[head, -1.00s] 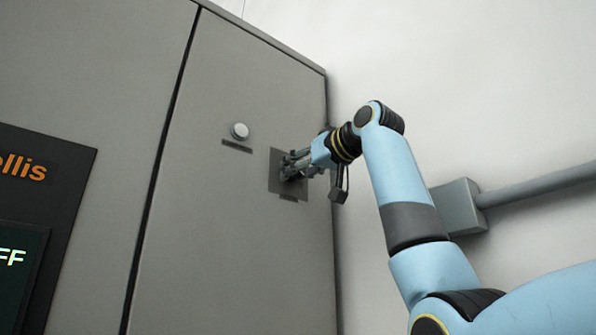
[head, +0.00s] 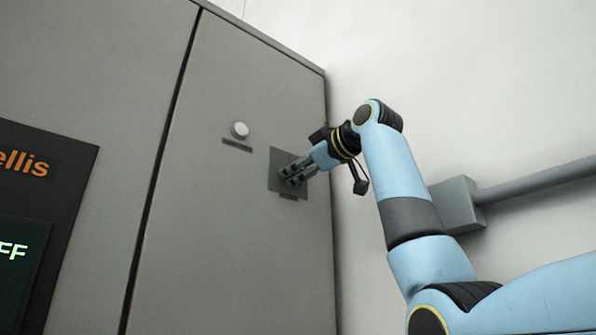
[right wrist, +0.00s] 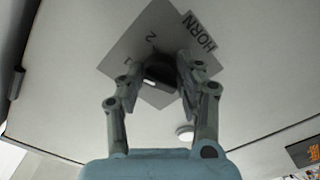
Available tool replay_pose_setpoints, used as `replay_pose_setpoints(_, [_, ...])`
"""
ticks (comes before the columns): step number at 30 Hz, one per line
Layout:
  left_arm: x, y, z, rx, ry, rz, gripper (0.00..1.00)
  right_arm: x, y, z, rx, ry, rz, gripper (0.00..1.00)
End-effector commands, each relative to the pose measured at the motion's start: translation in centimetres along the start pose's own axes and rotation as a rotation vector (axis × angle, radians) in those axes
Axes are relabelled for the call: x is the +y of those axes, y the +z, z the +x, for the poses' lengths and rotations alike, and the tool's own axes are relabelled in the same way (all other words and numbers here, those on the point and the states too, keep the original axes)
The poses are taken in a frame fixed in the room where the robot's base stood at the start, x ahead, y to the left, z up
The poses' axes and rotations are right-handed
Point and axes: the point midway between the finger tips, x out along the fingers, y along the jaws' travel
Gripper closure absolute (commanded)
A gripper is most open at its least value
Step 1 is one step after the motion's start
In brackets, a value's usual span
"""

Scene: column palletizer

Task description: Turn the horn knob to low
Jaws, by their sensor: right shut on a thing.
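The horn knob (right wrist: 160,72) is a dark knob on a grey square plate (right wrist: 128,50) in the right wrist view. The plate carries marks that look like 1 and 2, and a label reading HORN (right wrist: 199,32) sits at its edge. In the head view the plate (head: 274,183) is on the grey cabinet door, and my gripper hides the knob. My right gripper (head: 290,177) is at the plate, shut on the knob, with one finger on each side; it also shows in the right wrist view (right wrist: 158,82). My left gripper is out of view.
A round white button (head: 239,130) with a dark label strip below it is on the cabinet door (head: 230,240), up and left of the plate. A dark panel with a screen (head: 20,250) is at the left. A grey box with a pipe (head: 458,205) is on the wall behind my arm.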

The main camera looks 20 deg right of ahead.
Motion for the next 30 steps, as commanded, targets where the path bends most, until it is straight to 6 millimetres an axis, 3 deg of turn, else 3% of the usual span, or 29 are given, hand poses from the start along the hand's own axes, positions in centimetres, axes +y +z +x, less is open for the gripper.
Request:
replay_pose_setpoints(12, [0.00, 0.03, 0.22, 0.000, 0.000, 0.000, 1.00, 0.08, -0.03, -0.01, 0.001, 0.001, -0.190, 0.97])
replay_pose_setpoints(29, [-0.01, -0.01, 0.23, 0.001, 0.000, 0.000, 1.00, 0.09, -0.05, -0.01, 0.001, 0.001, -0.218, 0.97])
replay_pose_setpoints(30, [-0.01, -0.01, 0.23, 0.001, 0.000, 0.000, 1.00, 0.09, -0.05, -0.01, 0.001, 0.002, -0.218, 0.61])
